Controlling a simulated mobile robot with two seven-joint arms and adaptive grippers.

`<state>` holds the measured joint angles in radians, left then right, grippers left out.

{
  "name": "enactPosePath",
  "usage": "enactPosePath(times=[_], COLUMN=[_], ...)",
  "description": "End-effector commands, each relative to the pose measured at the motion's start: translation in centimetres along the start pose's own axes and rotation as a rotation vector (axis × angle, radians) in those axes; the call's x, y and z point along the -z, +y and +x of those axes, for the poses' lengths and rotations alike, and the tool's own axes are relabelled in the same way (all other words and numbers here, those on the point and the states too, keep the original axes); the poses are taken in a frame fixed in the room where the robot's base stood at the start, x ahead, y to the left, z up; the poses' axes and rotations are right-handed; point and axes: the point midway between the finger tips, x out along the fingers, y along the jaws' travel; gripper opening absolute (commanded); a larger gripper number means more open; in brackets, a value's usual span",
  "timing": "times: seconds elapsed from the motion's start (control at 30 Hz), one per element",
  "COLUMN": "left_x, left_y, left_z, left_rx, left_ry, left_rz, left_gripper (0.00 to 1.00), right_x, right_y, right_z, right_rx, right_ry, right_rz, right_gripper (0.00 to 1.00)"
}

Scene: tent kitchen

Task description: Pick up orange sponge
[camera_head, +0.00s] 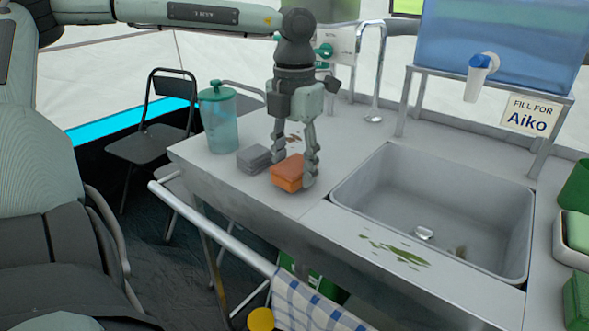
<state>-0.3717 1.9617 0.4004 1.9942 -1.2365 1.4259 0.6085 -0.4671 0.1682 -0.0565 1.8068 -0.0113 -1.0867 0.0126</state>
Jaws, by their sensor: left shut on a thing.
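The orange sponge (288,174) is a small block on the grey counter, left of the sink. My left gripper (296,172) points straight down over it, with its fingers around the sponge and shut on it. The right finger hides part of the sponge's right end. The sponge is at counter level; I cannot tell whether it is lifted. My right gripper is not in view.
A grey sponge (253,159) lies just left of the orange one. A teal jar (218,118) stands behind it. The sink (345,192) is to the right, below a blue water tank (500,45). A rail (215,232) with a checked towel (305,303) runs along the front.

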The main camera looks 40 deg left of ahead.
Motion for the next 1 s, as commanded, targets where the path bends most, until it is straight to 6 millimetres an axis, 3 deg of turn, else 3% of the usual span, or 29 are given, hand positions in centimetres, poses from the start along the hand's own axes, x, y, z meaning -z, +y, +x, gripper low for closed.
enactPosePath(times=[0.17,0.6,0.8,1.0], left_x=[-0.1,-0.1,-0.1,0.0], left_y=[0.0,0.0,0.0,-0.1], left_z=[-2.6,-13.9,-16.6,-17.4], left_rx=[-0.003,-0.003,-0.001,-0.001], left_ry=[-0.006,-0.004,-0.002,0.000], left_rz=[0.001,0.000,0.001,0.003], left_gripper=[0.32,0.32,0.32,0.32], right_x=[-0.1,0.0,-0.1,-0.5], right_y=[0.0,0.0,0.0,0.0], right_z=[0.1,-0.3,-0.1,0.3], right_rx=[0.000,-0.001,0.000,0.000], right_ry=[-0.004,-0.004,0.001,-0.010], right_rz=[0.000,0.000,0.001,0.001], right_gripper=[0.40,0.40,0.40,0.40])
